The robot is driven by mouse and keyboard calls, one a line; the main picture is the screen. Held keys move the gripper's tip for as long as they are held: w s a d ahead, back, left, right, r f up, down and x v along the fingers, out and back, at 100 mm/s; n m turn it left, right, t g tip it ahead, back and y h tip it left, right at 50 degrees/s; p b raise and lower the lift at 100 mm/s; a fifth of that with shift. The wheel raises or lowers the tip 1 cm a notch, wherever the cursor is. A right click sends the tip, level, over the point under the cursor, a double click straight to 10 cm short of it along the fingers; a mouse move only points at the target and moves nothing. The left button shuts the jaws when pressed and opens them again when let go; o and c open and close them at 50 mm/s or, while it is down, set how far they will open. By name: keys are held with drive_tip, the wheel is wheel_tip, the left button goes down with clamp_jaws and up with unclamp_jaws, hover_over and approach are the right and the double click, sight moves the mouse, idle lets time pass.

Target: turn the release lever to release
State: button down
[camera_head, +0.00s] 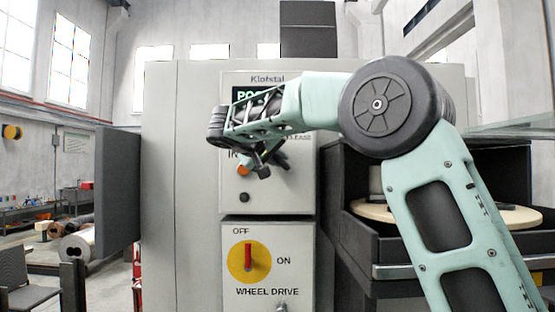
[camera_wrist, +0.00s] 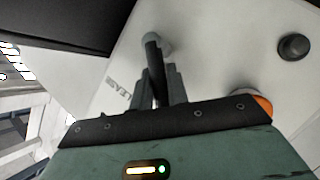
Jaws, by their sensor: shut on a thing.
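The release lever (camera_wrist: 153,56) shows in the wrist view as a dark bar with a pale grey round hub at its top end, on the light panel face. My gripper (camera_wrist: 162,80) is shut on the lever, with one finger on either side of the bar. In the head view my gripper (camera_head: 264,163) is at the upper control panel (camera_head: 270,203), under the partly covered "RELEASE" lettering. There my wrist and fingers hide most of the lever, and its exact angle cannot be told.
An orange button (camera_head: 243,170) and a black knob (camera_head: 244,197) sit close by on the panel. Below is a red and yellow rotary switch (camera_head: 248,257) marked OFF and ON. A dark open housing with a round wooden disc (camera_head: 513,214) stands to the right, behind my arm.

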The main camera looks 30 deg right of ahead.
drive_tip(key=b, duration=0.1)
drive_tip(key=m+y+b, duration=0.1)
drive_tip(key=d+m+y+b, duration=0.1)
drive_tip(key=shift+s+r+t+b, duration=0.3)
drive_tip(key=shift+s+d+r+m+t+y+b, duration=0.2)
drive_tip(key=shift+d+m+y+b, duration=0.1)
drive_tip(key=shift+m+y+b, duration=0.3)
drive_tip(key=shift+s+d+r+m+t+y+b, duration=0.1)
drive_tip(key=shift+s+d+m+t+y+b, duration=0.15)
drive_tip(key=shift+m+y+b, duration=0.3)
drive_tip(key=m+y+b, duration=0.1)
drive_tip(key=s+d+m+t+y+b, duration=0.1)
drive_tip(key=y, duration=0.1)
drive_tip(key=shift+d, duration=0.25)
drive_tip(key=shift+s+d+f+m+t+y+b, duration=0.1)
drive_tip(key=shift+s+d+m+t+y+b, duration=0.1)
drive_tip(key=shift+m+t+y+b, duration=0.25)
drive_tip(key=shift+s+d+f+m+t+y+b, duration=0.1)
drive_tip(key=shift+d+m+t+y+b, duration=0.15)
drive_tip(key=shift+m+t+b, duration=0.2)
drive_tip(key=c, duration=1.4)
unclamp_jaws()
drive_tip(key=shift+o, duration=0.2)
